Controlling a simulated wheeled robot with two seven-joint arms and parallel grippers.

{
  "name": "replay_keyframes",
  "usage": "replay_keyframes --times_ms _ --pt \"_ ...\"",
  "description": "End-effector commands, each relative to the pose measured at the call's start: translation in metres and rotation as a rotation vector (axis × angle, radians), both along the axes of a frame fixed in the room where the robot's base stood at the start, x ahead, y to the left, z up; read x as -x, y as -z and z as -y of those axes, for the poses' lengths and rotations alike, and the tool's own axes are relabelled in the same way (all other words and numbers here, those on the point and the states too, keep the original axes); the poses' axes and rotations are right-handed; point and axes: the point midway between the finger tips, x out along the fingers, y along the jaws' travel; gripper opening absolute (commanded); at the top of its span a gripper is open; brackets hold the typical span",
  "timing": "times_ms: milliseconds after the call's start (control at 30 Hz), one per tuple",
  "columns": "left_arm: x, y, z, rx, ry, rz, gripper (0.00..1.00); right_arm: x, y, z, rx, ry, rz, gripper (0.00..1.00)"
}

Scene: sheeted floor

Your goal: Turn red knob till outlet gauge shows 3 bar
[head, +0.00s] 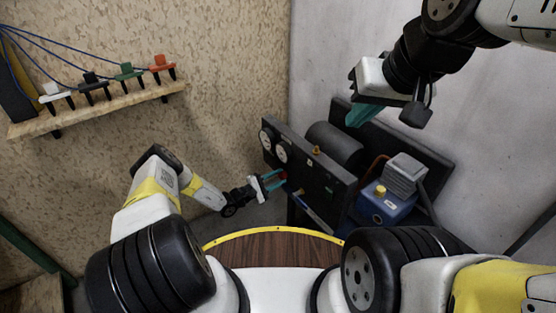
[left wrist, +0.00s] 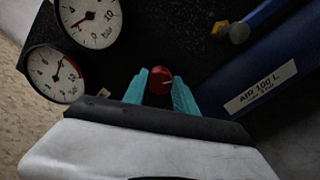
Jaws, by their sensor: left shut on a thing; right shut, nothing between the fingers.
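The red knob (head: 284,175) sits on the dark panel (head: 315,176) of the machine. In the left wrist view the red knob (left wrist: 160,80) has a pale line on its face. My left gripper (head: 272,180) is shut on it, with a teal finger on either side. My right gripper (head: 362,115) is shut and empty, raised at upper right.
A blue tank (left wrist: 262,85) labelled AIR 100 L lies right of the knob. A blue unit with a grey motor (head: 404,171) stands right of the panel. A wall shelf (head: 95,110) holds several coloured clamp-like items. A round wooden top (head: 275,250) lies in front.

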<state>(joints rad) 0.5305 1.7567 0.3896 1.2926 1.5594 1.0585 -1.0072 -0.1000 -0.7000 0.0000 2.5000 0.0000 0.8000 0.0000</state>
Motion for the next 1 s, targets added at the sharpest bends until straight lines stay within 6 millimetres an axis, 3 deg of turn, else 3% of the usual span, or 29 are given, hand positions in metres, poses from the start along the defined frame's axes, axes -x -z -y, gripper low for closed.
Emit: replay_keyframes --times_ms 633,667,733,767,1000 --pt "0.0004 0.0003 -0.0004 -0.029 0.000 0.040 0.00 0.0000 0.0000 0.0000 0.000 0.000 0.000 0.00" --pt "0.0004 0.0004 -0.0003 -0.029 0.000 0.040 0.38 0.0000 0.0000 0.0000 0.000 0.000 0.000 0.00" --pt "0.0004 0.0004 -0.0003 -0.029 0.000 0.040 0.51 0.0000 0.0000 0.0000 0.000 0.000 0.000 0.00" --pt "0.0004 0.0004 -0.0003 -0.029 0.000 0.040 0.55 0.0000 0.0000 0.0000 0.000 0.000 0.000 0.00" --pt "0.0002 0.0002 -0.0001 -0.029 0.000 0.040 0.55 0.0000 0.0000 0.0000 0.000 0.000 0.000 0.00"
